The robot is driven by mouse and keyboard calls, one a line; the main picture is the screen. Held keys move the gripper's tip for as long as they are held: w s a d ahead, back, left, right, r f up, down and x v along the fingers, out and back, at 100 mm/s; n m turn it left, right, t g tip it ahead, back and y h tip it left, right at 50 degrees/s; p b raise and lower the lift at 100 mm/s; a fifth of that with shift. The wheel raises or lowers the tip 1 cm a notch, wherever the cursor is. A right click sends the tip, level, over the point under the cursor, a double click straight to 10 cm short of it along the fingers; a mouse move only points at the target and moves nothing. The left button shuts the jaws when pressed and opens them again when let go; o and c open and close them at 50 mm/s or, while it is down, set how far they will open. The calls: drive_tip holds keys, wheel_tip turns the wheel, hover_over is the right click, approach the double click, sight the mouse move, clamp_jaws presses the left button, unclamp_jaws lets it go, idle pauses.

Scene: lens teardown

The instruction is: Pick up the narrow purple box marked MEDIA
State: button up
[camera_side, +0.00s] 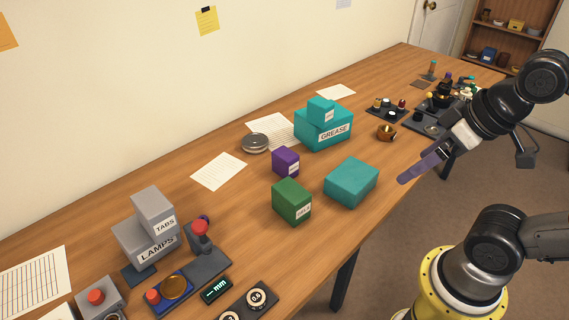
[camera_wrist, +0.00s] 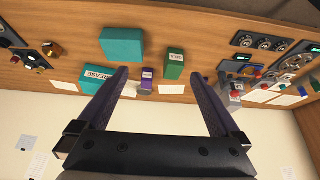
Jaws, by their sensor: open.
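The narrow purple box (camera_side: 285,162) stands upright on the wooden table in the side view, with a small white label too small to read. It also shows in the wrist view (camera_wrist: 146,86), between my fingers in the picture but well beyond them. My gripper (camera_side: 402,180) is in the air at the right, over the table's front edge and apart from the box. Its two purple-grey fingers (camera_wrist: 162,84) are spread wide, with nothing between them.
A green box (camera_side: 291,201) and a plain teal box (camera_side: 351,182) stand in front of the purple box. A teal GREASE box (camera_side: 323,129) with a smaller box on top is behind right. A round metal tin (camera_side: 255,143) and papers (camera_side: 219,171) lie nearby. Grey boxes (camera_side: 145,240) stand left.

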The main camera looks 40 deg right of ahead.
drive_tip(key=w+r+n, duration=0.8)
drive_tip(key=n, duration=0.1)
drive_tip(key=n+g, duration=0.5)
drive_tip(key=n, duration=0.4)
hover_over(284, 155)
wheel_tip(284, 155, down, 16)
drive_tip(key=shift+g, duration=0.3)
wheel_tip(284, 155, down, 11)
drive_tip(key=shift+r, duration=0.1)
drive_tip(key=shift+w+d+f, duration=0.1)
drive_tip(key=shift+f, duration=1.45)
drive_tip(key=shift+w+d+f, duration=0.1)
drive_tip(key=shift+f, duration=1.4)
